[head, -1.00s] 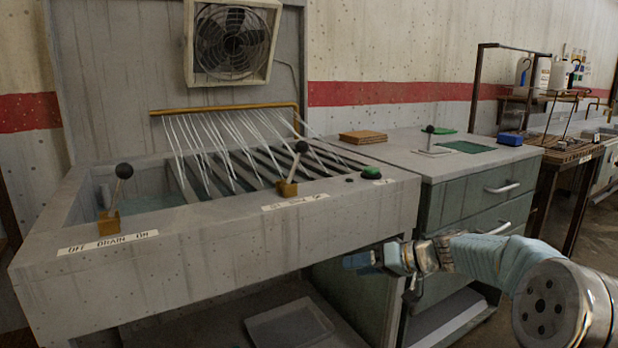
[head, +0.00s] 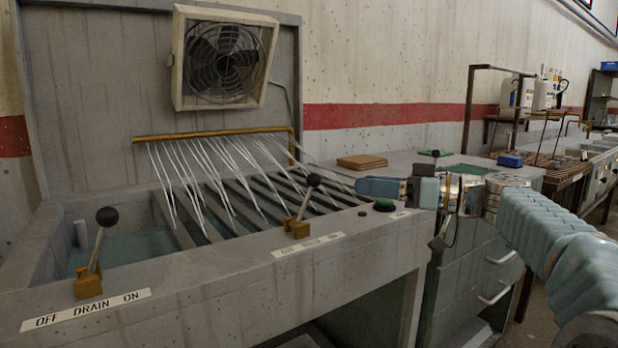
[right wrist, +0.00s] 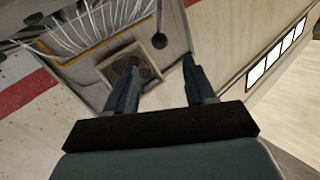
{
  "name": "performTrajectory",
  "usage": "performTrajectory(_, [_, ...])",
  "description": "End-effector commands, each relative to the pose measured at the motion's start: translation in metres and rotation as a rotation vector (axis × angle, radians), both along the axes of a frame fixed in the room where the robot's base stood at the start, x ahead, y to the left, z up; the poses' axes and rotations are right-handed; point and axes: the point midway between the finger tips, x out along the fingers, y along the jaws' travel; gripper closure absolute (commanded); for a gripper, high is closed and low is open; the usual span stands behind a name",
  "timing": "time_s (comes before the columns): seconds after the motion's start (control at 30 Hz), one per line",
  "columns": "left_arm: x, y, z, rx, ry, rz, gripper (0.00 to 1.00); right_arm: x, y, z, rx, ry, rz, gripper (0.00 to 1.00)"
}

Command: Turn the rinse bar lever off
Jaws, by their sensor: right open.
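The rinse bar lever (head: 306,205), a metal stem with a black ball knob on a brass base, stands on the sink's front rim and leans right. Its label (head: 309,243) is too small to read surely. Water streams from the brass rinse bar (head: 215,134) into the sink. My right gripper (head: 375,187) is open and empty, right of the lever and apart from it, at about knob height, fingers pointing left. My left gripper is out of view.
The drain lever (head: 97,245) stands at the left of the rim (head: 190,290), above an OFF DRAIN ON label. A fan (head: 224,58) hangs behind. A brown stack (head: 362,162) lies on the counter.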

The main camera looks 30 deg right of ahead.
Motion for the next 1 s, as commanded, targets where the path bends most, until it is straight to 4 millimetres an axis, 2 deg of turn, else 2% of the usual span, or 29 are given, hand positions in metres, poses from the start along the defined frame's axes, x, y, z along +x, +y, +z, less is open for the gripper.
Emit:
performTrajectory(0.3, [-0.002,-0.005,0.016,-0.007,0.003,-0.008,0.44,0.058,0.045,0.002,0.003,0.003,0.003,0.46])
performTrajectory(0.5, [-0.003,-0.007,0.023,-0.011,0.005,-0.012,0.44,0.082,0.064,0.001,0.002,0.002,0.001,0.46])
performTrajectory(0.67, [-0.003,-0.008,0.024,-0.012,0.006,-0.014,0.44,0.09,0.07,0.0,0.002,0.003,0.0,0.46])
performTrajectory(0.9, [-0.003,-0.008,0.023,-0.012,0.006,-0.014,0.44,0.09,0.071,-0.001,0.002,0.003,-0.001,0.46])
performTrajectory(0.93, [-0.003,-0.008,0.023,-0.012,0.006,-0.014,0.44,0.09,0.071,-0.001,0.002,0.003,-0.001,0.47])
performTrajectory(1.0, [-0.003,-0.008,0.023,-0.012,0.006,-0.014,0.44,0.09,0.07,-0.001,0.002,0.003,-0.001,0.58])
